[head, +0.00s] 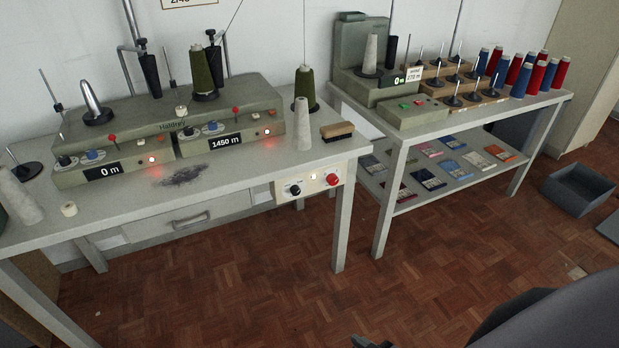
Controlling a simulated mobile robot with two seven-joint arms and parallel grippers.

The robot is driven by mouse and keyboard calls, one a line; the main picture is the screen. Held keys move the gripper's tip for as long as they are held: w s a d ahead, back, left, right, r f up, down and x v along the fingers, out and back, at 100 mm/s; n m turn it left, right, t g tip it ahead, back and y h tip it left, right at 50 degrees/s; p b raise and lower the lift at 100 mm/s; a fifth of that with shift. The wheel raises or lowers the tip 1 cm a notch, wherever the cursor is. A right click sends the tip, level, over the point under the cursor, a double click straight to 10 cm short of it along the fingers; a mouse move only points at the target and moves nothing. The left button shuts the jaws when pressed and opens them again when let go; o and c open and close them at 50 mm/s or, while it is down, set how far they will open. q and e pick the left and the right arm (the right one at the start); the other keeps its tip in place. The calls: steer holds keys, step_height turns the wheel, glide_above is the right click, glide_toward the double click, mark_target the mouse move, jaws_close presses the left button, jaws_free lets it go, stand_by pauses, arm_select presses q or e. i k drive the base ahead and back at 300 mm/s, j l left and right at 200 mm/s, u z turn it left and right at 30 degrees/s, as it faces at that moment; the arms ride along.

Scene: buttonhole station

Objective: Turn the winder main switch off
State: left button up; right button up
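The winder (170,118) is a grey-green machine on the left table, with two units side by side. Its displays read 0 m (103,172) and 1450 m (226,141). A red lamp glows on each unit's front. A cream switch panel (313,184) is fixed to the table's front edge at its right end. It carries a black rotary knob (295,190), a small lit lamp and a red button (332,179). Which of these is the main switch, and the knob's exact setting, I cannot tell.
A second table (450,117) at right holds another machine and red and blue cones, with packets on its lower shelf. A dark grey shape (560,315) fills the bottom right. The parquet floor before the panel is clear.

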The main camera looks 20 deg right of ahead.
mark_target(333, 179)
steer(key=i+l, duration=0.1)
steer(key=l, duration=0.5)
steer(key=i+l, duration=0.15)
steer(key=l, duration=0.45)
steer(key=i+l, duration=0.1)
steer(key=l, duration=0.5)
steer(key=i+l+u, duration=0.1)
steer(key=l, duration=0.45)
steer(key=i+l, duration=0.15)
steer(key=l, duration=0.45)
steer(key=i+l, duration=0.1)
steer(key=l, duration=0.5)
steer(key=i+l, duration=0.1)
steer(key=l, duration=0.5)
